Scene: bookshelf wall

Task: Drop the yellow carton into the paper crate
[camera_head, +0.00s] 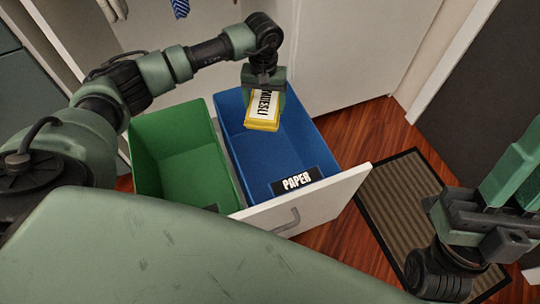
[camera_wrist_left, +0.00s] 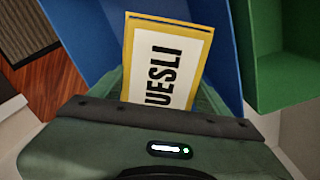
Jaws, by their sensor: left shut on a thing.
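The yellow carton (camera_head: 262,108) has a white label reading "MUESLI". I cannot tell how far the carton is above the crate floor. My right arm shows at the right edge, but its fingertips are not clear.
A green crate (camera_head: 180,150) stands left of the blue one in the same pulled-out drawer with a white front (camera_head: 330,208). A ribbed mat (camera_head: 405,205) lies on the wooden floor to the right. White cabinet panels stand behind the crates.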

